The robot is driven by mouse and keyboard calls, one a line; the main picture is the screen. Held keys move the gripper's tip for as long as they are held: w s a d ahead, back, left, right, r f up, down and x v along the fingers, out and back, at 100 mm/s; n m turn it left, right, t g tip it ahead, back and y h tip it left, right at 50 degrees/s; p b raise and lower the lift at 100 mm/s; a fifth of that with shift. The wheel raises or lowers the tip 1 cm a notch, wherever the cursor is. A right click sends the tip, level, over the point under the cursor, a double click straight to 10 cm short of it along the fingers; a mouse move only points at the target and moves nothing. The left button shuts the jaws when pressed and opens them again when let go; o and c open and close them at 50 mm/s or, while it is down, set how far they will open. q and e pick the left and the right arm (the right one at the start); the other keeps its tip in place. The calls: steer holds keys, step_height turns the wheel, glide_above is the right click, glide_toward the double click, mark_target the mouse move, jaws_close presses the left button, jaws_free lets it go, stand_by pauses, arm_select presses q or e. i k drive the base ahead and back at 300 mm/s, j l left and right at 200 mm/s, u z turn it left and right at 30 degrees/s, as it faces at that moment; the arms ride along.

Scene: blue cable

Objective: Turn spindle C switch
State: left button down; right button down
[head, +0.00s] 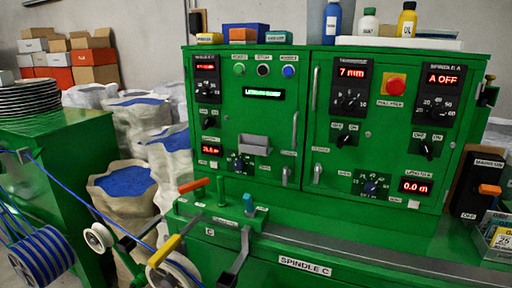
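A green machine cabinet (310,150) fills the middle and right of the head view. A white label reading SPINDLE C (305,266) is on the front of its lower ledge. The upper right panel (437,95) is labelled SPINDLE A and its red display reads A OFF; an OFF/ON rotary switch (428,148) sits below it. A middle panel (350,88) shows 7 mm, with another rotary switch (342,139) below. The left panel (207,78) has a red display and dial, with a small switch (210,124) below; their labels are too small to read. Neither gripper is in view.
Orange (194,185), yellow (165,250) and blue-tipped (248,205) levers stand at the ledge's left. A blue cable (95,208) runs from a spool (42,255) at lower left. Sacks of blue granules (125,182) stand behind. A black MAIN switch (480,185) is at right.

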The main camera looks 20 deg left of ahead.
mark_target(209, 122)
steer(key=j+u, duration=0.3)
steer(key=j, duration=0.45)
steer(key=j+u, duration=0.35)
steer(key=j, duration=0.4)
steer(key=i, duration=0.05)
